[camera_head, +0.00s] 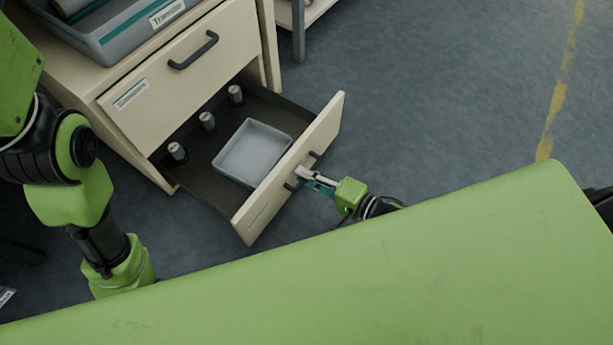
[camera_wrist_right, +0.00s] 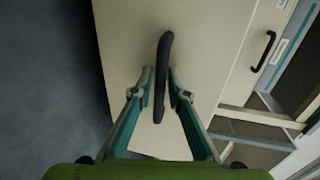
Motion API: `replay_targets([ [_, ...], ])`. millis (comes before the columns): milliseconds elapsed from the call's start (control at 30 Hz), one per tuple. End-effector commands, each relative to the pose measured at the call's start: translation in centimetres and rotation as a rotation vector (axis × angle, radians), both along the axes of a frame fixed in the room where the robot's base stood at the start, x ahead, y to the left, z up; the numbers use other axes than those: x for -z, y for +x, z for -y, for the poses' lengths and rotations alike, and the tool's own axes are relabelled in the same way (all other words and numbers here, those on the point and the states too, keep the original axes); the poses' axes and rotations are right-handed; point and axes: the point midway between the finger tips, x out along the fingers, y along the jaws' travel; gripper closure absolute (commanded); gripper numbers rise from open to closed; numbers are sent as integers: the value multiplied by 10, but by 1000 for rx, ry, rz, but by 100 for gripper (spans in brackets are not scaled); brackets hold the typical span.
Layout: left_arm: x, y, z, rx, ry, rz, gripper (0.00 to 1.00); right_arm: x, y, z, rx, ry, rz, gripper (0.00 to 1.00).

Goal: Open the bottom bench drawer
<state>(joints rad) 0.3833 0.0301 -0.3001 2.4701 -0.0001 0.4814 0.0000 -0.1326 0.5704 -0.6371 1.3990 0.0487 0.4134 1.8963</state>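The bottom bench drawer (camera_head: 249,221) is pulled well out of the cream bench cabinet, and its dark inside shows. Its black handle is on the front panel and shows upright in the right wrist view (camera_wrist_right: 163,60). My right gripper (camera_head: 304,174) is at this handle. In the wrist view its two teal-padded fingers (camera_wrist_right: 161,82) stand close on either side of the bar, drawn in around it. Whether both pads touch is hard to see. My left arm hangs at the left, and its gripper is hidden behind the green surface.
The drawer holds a pale square tray (camera_head: 251,150) and several small metal cylinders (camera_head: 207,122). The upper drawer (camera_head: 190,87) is closed. A grey-blue bin (camera_head: 118,41) stands on the bench top. Clear floor (camera_head: 440,100) lies to the right.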

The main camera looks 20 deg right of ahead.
Motion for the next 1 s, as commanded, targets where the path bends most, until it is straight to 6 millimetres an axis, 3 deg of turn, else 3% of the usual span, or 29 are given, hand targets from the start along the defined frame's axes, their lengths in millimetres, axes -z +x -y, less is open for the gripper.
replay_targets([
  [133,0,0,0,0,0,0,100,0,0,0,0,0,0,84],
  [200,0,0,0,0,0,0,100,0,0,0,0,0,0,100],
  [467,-1,-1,0,0,-1,2,100,-1,3,-2,0,1,1,100],
  [700,-1,0,0,1,-1,1,100,-1,27,-20,1,0,2,100],
  [967,3,4,0,1,0,-15,100,0,27,-21,1,-1,1,100],
  [1000,3,4,0,1,0,-15,100,0,27,-21,0,-1,1,86],
])
